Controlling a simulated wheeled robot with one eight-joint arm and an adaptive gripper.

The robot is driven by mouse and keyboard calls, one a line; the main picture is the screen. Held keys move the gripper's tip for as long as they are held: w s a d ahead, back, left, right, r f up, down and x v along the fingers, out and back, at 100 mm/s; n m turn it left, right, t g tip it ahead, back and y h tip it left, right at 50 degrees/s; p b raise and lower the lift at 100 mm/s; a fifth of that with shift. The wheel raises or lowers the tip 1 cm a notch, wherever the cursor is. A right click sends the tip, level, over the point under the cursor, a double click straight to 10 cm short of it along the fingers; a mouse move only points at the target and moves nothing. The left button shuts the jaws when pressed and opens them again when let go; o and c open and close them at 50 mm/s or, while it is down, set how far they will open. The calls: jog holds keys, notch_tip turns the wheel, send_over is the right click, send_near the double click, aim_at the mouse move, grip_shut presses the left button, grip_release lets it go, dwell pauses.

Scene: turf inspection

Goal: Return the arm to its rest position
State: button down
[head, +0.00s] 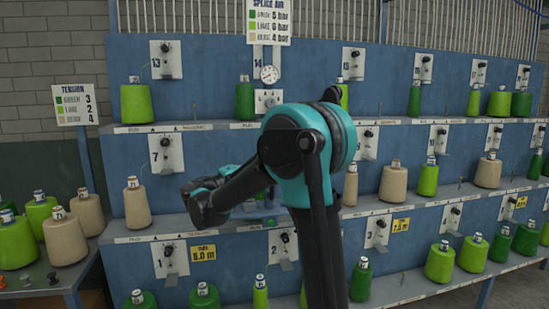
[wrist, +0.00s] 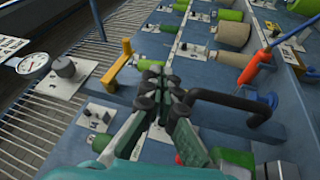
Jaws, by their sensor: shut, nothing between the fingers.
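My gripper (wrist: 160,88) shows in the wrist view with its dark finger pads together and nothing between them. It hangs in front of the blue creel rack, clear of the cones. In the head view my arm rises through the middle, bends at a large teal joint and reaches left to a dark wrist part in front of the rack. The fingers cannot be made out clearly there. The blue rack (head: 215,72) spans most of the head view and is partly hidden by my arm.
A pressure gauge (head: 269,74) sits high on the rack and also shows in the wrist view (wrist: 33,65). A yellow handle (wrist: 117,63), a dark bent handle (wrist: 235,103) and an orange-red rod (wrist: 255,65) flank my gripper. Several cones, including a beige one (head: 138,204), line the shelves.

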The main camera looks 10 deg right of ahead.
jog(key=shift+v, duration=0.75)
jog(key=shift+f, duration=0.1)
jog(key=s+d+f+g+y, duration=0.2)
jog(key=s+d+f+y, duration=0.3)
jog(key=f, duration=0.5)
jog(key=s+d+f+g+y, duration=0.1)
jog(key=s+d+f+y, duration=0.2)
jog(key=s+d+f, duration=0.6)
jog(key=s+a+f+m+y, duration=0.1)
jog(key=s+a+f+y, duration=0.4)
jog(key=f, duration=0.4)
jog(key=s+a+f+m+y, duration=0.2)
jog(key=s+a+f+y, duration=0.3)
jog(key=f, duration=0.4)
jog(key=s+y, duration=0.1)
jog(key=s, duration=0.1)
jog(key=shift+s+a+f+g, duration=0.2)
jog(key=shift+s+g, duration=0.1)
jog(key=shift+s, duration=0.1)
